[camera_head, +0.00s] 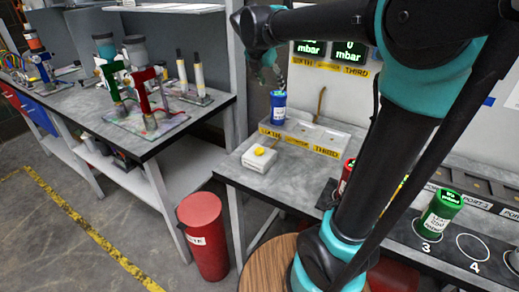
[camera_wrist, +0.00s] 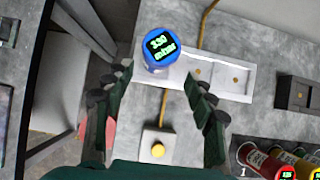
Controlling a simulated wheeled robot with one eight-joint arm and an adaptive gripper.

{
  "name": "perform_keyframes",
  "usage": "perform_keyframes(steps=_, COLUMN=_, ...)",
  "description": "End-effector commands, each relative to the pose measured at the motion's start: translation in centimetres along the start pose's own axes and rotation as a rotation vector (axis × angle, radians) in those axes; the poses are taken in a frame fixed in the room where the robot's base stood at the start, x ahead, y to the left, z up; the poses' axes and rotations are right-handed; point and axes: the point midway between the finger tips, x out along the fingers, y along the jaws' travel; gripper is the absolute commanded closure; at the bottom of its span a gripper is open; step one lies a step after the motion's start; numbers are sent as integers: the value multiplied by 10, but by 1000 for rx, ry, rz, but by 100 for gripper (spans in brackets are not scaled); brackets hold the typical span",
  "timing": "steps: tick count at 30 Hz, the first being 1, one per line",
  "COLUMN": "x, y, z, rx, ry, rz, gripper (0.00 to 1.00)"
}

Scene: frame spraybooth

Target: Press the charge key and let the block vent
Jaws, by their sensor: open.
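The charge key appears as a yellow button on a small white box (camera_head: 259,160) at the bench's left front corner; the button also shows in the wrist view (camera_wrist: 158,150). Behind it is the pale block (camera_head: 325,135) with labelled places in a row. A blue canister (camera_head: 278,106) stands upright at the block's left end; its lit top reads about 330 mbar in the wrist view (camera_wrist: 160,47). The block's other places look empty. My gripper (camera_wrist: 156,76) is open and empty, its fingers pointing toward the block. In the head view my gripper (camera_head: 266,72) is above the blue canister.
Green readouts (camera_head: 349,52) hang behind the block, partly hidden by my arm. A green canister (camera_head: 441,210) stands at place 3 on the right; place 4 (camera_head: 473,247) is empty. Red and yellow canisters are partly hidden by my arm. A red bin (camera_head: 204,235) stands on the floor.

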Motion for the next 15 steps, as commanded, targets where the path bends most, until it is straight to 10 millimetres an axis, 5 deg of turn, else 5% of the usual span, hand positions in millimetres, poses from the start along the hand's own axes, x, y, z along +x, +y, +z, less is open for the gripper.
perform_keyframes(steps=12, x=0, y=0, z=0, rx=0, ry=0, rz=0, gripper=100)
perform_keyframes(steps=15, x=0, y=0, z=0, rx=0, ry=0, rz=0, gripper=100)
